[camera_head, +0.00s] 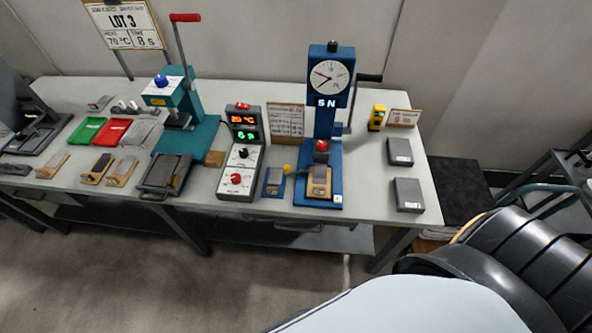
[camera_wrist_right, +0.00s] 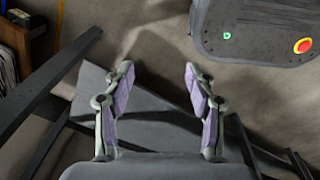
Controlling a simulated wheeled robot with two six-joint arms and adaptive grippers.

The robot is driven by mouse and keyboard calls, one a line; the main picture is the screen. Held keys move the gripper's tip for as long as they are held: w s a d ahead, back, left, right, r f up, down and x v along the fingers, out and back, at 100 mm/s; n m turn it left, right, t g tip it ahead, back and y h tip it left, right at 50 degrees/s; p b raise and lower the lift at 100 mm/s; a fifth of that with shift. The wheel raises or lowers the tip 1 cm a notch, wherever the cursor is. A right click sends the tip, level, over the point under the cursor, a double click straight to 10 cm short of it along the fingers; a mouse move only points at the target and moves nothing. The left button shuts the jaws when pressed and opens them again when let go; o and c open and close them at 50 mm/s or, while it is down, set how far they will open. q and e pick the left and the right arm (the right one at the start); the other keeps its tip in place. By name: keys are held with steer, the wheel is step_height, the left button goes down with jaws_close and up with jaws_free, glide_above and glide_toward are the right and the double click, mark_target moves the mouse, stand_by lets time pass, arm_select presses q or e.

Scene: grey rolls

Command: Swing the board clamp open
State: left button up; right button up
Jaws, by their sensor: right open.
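In the head view a blue force tester (camera_head: 328,127) with a round dial and a lit display stands at the table's right-centre. A tan board (camera_head: 319,190) with a grey top lies on its base, under a red part. A yellow knob (camera_head: 287,169) sits at the left of that base, beside a small blue plate (camera_head: 274,181); it seems to belong to the board clamp, whose arm is too small to make out. My right gripper (camera_wrist_right: 158,75) is open and empty in the right wrist view, away from the tester. My left gripper is not in view.
A control box (camera_head: 241,160) with lit digits stands left of the tester. A teal press (camera_head: 186,120) with a red-handled lever is further left. Grey blocks (camera_head: 408,194) and a yellow device (camera_head: 377,117) are at the right. The floor before the table is clear.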

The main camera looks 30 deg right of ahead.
stand_by(0.4)
steer(key=shift+w+d+r, duration=0.1)
steer(key=shift+w, duration=0.2)
steer(key=shift+c, duration=1)
step_height(320, 180, up, 46)
steer(key=n+t+y+b, duration=0.1)
steer(key=n+t+y, duration=0.2)
steer(key=n, duration=0.2)
glide_above(287, 167)
steer(key=s+d, duration=0.2)
steer(key=s, duration=0.2)
steer(key=x, duration=1)
steer(key=shift+d+p, duration=0.1)
steer(key=shift+p, duration=0.2)
jaws_close()
